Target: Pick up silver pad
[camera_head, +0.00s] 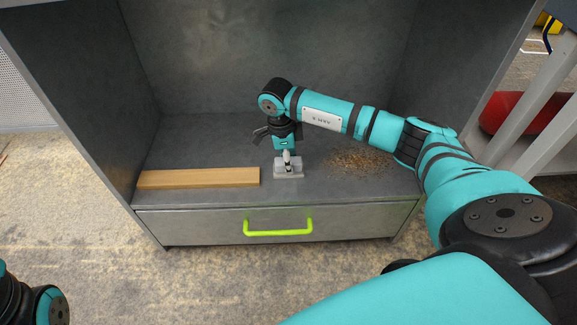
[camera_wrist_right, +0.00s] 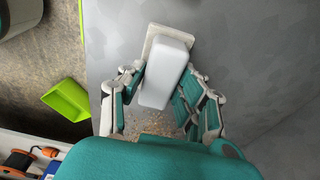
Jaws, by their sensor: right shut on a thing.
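The silver pad (camera_head: 289,172) is a small pale grey block on the grey cabinet shelf, near the front edge and just right of a wooden board. My right gripper (camera_head: 287,157) reaches down from above and is shut on it. In the right wrist view the pad's whitish upper block (camera_wrist_right: 166,72) lies between the two fingers of the right gripper (camera_wrist_right: 158,84), with a paler flat base beyond it. I cannot tell whether the base still touches the shelf. My left gripper is out of view.
The long wooden board (camera_head: 198,178) lies along the shelf's front left. Brown crumbs (camera_head: 360,161) are scattered on the shelf to the right. Cabinet walls close the back and sides. A drawer with a lime-green handle (camera_head: 278,230) is below. A red bin (camera_head: 515,111) stands outside, right.

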